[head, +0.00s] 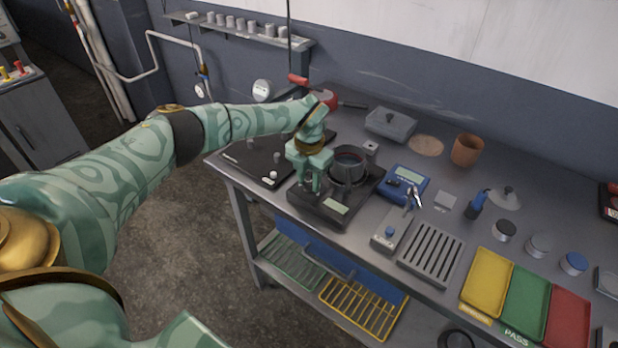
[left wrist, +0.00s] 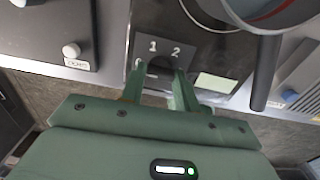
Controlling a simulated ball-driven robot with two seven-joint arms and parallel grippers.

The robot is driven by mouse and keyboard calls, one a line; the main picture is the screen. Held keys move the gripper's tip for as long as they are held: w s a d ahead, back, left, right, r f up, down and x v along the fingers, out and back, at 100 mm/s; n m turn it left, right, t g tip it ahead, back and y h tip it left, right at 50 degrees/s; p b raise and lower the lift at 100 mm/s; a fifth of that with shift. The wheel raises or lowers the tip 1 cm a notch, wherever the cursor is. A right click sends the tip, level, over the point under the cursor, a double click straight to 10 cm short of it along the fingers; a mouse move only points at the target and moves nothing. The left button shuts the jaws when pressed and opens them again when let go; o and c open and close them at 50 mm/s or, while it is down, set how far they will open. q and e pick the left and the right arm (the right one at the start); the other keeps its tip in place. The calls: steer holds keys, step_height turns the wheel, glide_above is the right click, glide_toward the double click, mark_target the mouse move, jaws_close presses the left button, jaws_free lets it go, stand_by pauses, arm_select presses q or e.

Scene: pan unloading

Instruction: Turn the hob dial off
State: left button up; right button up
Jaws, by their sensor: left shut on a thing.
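My left gripper (head: 312,186) is over the front left of the black hob (head: 325,213), pointing down. In the left wrist view its two fingers (left wrist: 160,88) are shut on the dark hob dial (left wrist: 160,69), one on each side. The marks 1 and 2 show beyond the dial; a mark at its left is partly hidden. The dial's pointer is too dark and covered to read. A dark pan (head: 348,170) sits on the hob, right of the gripper; its handle (left wrist: 265,75) hangs close to the right finger. My right gripper is not in view.
A black plate with a white knob (head: 273,174) stands left of the hob. A blue meter (head: 405,180) and a slotted grey tray (head: 432,253) are to the right. A lidded grey box (head: 390,124) and a terracotta pot (head: 467,150) stand behind.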

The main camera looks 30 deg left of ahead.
mark_target(309, 182)
arm_select(q)
steer(key=shift+w+r, duration=0.1)
steer(key=o, duration=1)
step_height(309, 182, up, 16)
steer(key=shift+r+p, duration=0.1)
steer(key=shift+p, duration=1.1)
